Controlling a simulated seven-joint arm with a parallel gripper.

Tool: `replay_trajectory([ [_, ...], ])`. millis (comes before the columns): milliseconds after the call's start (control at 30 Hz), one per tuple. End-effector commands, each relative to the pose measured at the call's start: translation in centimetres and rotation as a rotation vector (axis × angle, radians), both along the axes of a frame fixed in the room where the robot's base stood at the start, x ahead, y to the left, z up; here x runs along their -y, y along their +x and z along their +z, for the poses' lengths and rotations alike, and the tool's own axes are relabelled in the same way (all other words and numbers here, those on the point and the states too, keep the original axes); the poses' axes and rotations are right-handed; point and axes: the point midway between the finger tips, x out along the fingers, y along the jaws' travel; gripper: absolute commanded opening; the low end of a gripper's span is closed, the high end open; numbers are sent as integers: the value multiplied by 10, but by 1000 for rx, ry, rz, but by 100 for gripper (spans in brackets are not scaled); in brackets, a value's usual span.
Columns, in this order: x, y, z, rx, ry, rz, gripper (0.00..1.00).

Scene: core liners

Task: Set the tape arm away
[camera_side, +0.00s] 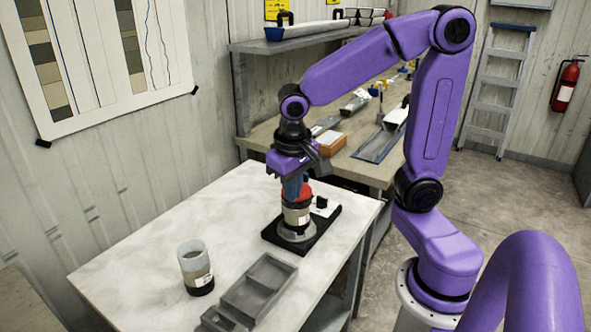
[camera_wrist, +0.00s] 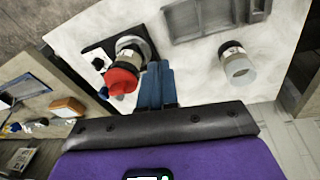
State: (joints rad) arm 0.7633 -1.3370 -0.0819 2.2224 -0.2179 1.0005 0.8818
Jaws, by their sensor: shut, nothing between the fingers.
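A black base plate (camera_side: 325,222) stands on the white table and also shows in the wrist view (camera_wrist: 93,48). A liner (camera_side: 297,215) with a red cap (camera_side: 304,194) stands upright in a grey ring (camera_side: 297,233) on it. The red cap (camera_wrist: 122,82) also shows in the wrist view. A small black knob (camera_side: 322,202) with a white part stands at the plate's right; I cannot tell whether this is the tape arm. My gripper (camera_side: 292,196) points down with its blue fingers shut and empty, close beside the red cap. The fingers (camera_wrist: 158,72) show together in the wrist view.
A grey compartment tray (camera_side: 258,286) lies at the table's front. A rear bench holds trays and an orange-brown box (camera_side: 331,142). The table's left part is clear.

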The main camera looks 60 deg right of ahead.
Motion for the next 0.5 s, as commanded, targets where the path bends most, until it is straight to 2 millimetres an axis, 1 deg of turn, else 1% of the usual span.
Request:
replay_trajectory([
  [33, 9, 12, 1, 14, -7, -99, 0],
  [200, 41, 47, 6, 77, -33, -440, 0],
  [267, 54, 58, 8, 102, -41, -560, 0],
  [400, 86, 80, 11, 160, -65, -829, 0],
  [500, 108, 91, 13, 201, -80, -995, 0],
])
